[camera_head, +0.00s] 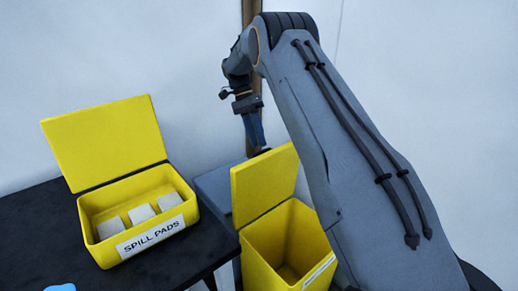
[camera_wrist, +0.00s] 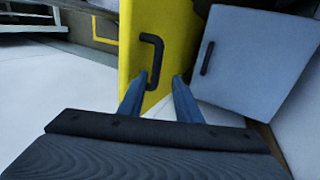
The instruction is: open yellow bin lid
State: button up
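The yellow bin (camera_head: 262,250) stands on the floor right of the table, and I can see into its empty-looking inside. Its yellow lid (camera_head: 264,183) is raised and stands nearly upright at the back edge. In the wrist view the yellow lid (camera_wrist: 180,40) shows its outer face with a black handle (camera_wrist: 158,58). My gripper (camera_head: 257,146) is behind the lid's top edge, pointing down. In the wrist view my gripper (camera_wrist: 159,78) has its two blue fingers apart, with the handle's lower end seen between them. Nothing is held; whether a finger touches the lid is unclear.
A yellow spill pads box (camera_head: 137,215) with its lid up and pale pads inside sits on the black table (camera_head: 40,225). A grey cabinet (camera_head: 213,188) with a black handle stands behind the bin; it also shows close on the right in the wrist view (camera_wrist: 255,60).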

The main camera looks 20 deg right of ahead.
jog(key=v, duration=0.3)
jog(key=shift+r, duration=0.3)
jog(key=s+a+r+n+t+y+p, duration=0.1)
jog(key=s+n, duration=0.5)
jog(key=s, duration=1.4)
jog(key=s+a+r+n+t+y+p, duration=0.1)
jog(key=s+n+t+p, duration=0.3)
jog(key=s, duration=1.5)
jog(key=a+n, duration=0.1)
jog(key=n, duration=0.2)
jog(key=shift+s+a+n, duration=0.3)
jog(key=shift+s+a, duration=0.05)
jog(key=shift+s, duration=0.05)
jog(key=shift+r, duration=0.1)
